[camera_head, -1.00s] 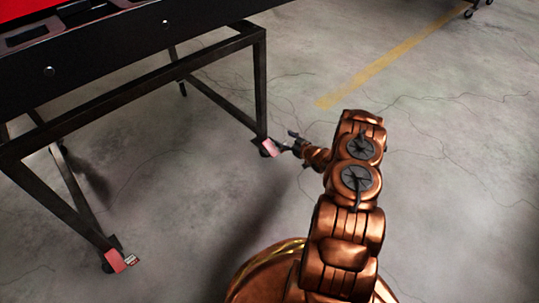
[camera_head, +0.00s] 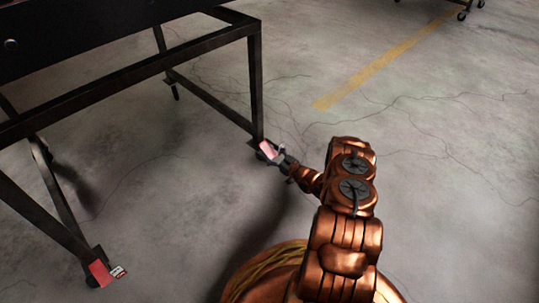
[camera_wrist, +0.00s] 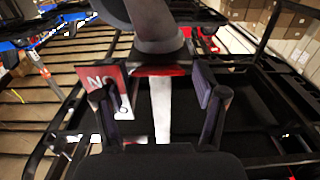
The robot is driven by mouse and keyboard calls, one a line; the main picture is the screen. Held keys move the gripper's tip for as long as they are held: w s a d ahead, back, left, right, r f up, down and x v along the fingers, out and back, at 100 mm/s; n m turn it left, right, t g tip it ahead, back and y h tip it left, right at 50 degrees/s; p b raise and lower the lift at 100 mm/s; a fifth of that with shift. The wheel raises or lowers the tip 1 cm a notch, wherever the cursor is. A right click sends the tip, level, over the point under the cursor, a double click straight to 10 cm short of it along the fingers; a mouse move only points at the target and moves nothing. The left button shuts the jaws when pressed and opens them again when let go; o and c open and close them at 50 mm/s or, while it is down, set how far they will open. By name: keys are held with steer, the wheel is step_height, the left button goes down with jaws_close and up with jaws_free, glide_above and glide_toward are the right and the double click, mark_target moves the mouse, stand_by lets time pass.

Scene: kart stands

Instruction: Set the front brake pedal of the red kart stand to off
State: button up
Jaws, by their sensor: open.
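The kart stand (camera_head: 200,47) is a black metal frame at the left of the head view. A red brake pedal (camera_head: 266,149) sits at the foot of its nearer right leg. Another red pedal (camera_head: 100,273), with a small white-and-red label, is at the lower left leg. My gripper (camera_head: 279,154) is low beside the right pedal and overlaps it in the picture. In the wrist view my gripper (camera_wrist: 153,90) is open, its fingers apart. A red and white pedal part (camera_wrist: 161,108) shows between them, below a grey rounded part. Contact cannot be told. Which pedal is front is not shown.
A red sign (camera_wrist: 112,75) reading "NO", partly hidden, is by the left finger. Cardboard boxes (camera_wrist: 290,22) show at the upper right of the wrist view. The concrete floor right of the stand is clear, with a yellow line (camera_head: 380,65).

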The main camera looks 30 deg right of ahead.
steer(key=shift+x, duration=0.85)
jaws_close()
